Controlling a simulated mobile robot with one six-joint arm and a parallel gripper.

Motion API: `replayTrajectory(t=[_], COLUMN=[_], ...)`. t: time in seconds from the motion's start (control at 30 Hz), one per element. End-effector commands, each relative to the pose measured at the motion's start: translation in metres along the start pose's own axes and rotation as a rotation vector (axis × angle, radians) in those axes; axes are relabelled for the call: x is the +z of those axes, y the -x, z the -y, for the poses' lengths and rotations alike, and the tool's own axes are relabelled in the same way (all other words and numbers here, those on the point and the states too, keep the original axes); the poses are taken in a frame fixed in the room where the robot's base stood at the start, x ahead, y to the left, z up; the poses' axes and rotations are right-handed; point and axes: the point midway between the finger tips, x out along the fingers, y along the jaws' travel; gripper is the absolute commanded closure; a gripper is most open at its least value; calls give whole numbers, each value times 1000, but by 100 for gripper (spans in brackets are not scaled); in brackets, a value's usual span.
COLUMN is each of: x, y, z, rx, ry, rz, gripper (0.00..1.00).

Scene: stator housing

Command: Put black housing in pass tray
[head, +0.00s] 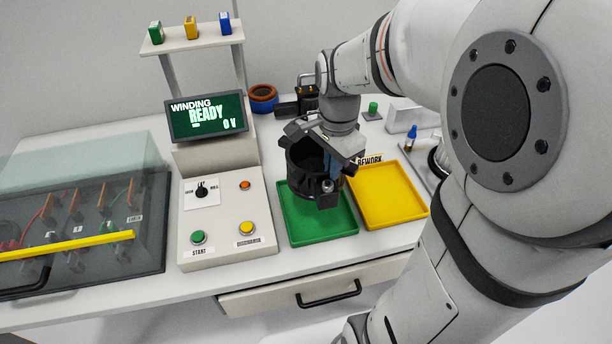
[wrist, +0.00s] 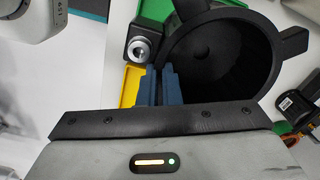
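The black housing (head: 303,157) is an open-topped cylinder with lugs, upright over the back part of the green tray (head: 338,230). It also shows in the wrist view (wrist: 225,60), where I look into its dark hollow. My gripper (head: 333,165) is shut on its wall; in the wrist view the blue fingers (wrist: 160,85) pinch the near rim. I cannot tell whether the housing's bottom touches the tray. The green tray's label is hidden behind the housing. The yellow tray (head: 391,195), labelled REWORK, lies just to the right.
A control panel (head: 222,222) with buttons and a screen (head: 207,117) reading READY stands left of the trays. A clear-covered test box (head: 85,215) is further left. Coils and black parts (head: 308,99) sit behind. A small black motor-like part (wrist: 296,105) shows at right in the wrist view.

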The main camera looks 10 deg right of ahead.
Motion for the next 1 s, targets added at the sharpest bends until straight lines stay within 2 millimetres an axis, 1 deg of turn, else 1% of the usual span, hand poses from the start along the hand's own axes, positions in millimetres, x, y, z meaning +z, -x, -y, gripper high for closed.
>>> replayTrajectory(t=[0.07, 0.3, 0.4, 0.57, 0.7, 0.8, 1.0], x=[1, 1, 1, 1, 1, 0, 0], y=[-5, -44, -56, -66, -85, -95, -99], z=[0, 0, 0, 0, 0, 0, 0], rx=[0, 2, 1, 0, 2, 1, -3], ry=[2, 3, 3, 3, 2, 2, 1], rz=[0, 1, 1, 0, 1, 1, -1], gripper=[100, 100, 100, 100, 100, 100, 100])
